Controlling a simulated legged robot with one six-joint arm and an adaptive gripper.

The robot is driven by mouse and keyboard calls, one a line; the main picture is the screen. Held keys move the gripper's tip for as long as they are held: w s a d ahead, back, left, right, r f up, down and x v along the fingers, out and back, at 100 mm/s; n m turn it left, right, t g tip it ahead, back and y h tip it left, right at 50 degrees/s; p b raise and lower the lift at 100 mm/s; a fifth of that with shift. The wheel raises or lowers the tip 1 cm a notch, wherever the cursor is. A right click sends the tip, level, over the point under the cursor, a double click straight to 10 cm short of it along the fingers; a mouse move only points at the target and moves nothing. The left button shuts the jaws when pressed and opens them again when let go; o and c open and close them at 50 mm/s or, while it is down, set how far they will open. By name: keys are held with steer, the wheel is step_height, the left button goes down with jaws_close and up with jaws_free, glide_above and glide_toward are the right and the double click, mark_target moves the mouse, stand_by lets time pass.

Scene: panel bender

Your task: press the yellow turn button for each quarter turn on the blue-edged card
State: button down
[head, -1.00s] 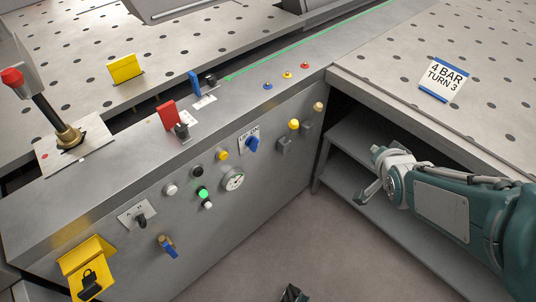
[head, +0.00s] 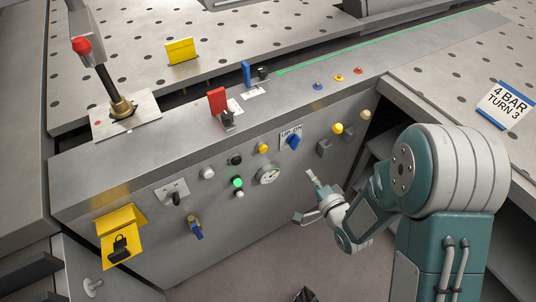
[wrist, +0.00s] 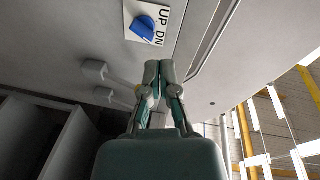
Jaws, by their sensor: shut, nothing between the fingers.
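The blue-edged card (head: 505,104) lies on the perforated table at the right and reads "4 BAR TURN 3". Yellow candidates for the turn button are a round button (head: 263,148) on the front panel, a small button (head: 339,77) on the top ledge, and a yellow knob (head: 338,128) by a bracket. No readable label shows which one turns. In the wrist view my gripper (wrist: 157,72) is shut and empty, its fingers together below the UP/DN switch (wrist: 144,27). In the head view it is in front of the panel, right of the gauge (head: 268,175), apart from the buttons.
The blue UP/DN switch also shows in the head view (head: 293,141). Blue and red buttons flank the small ledge button. Open floor lies below the panel.

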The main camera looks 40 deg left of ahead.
mark_target(264, 150)
steer(key=s+f, duration=0.1)
steer(key=s+a+f+g+y, duration=0.1)
steer(key=s, duration=0.1)
steer(key=s+m+y, duration=0.1)
steer(key=shift+s+a+f, duration=0.4)
steer(key=x, duration=1.4)
steer(key=shift+s+a, duration=0.1)
steer(key=shift+s, duration=0.05)
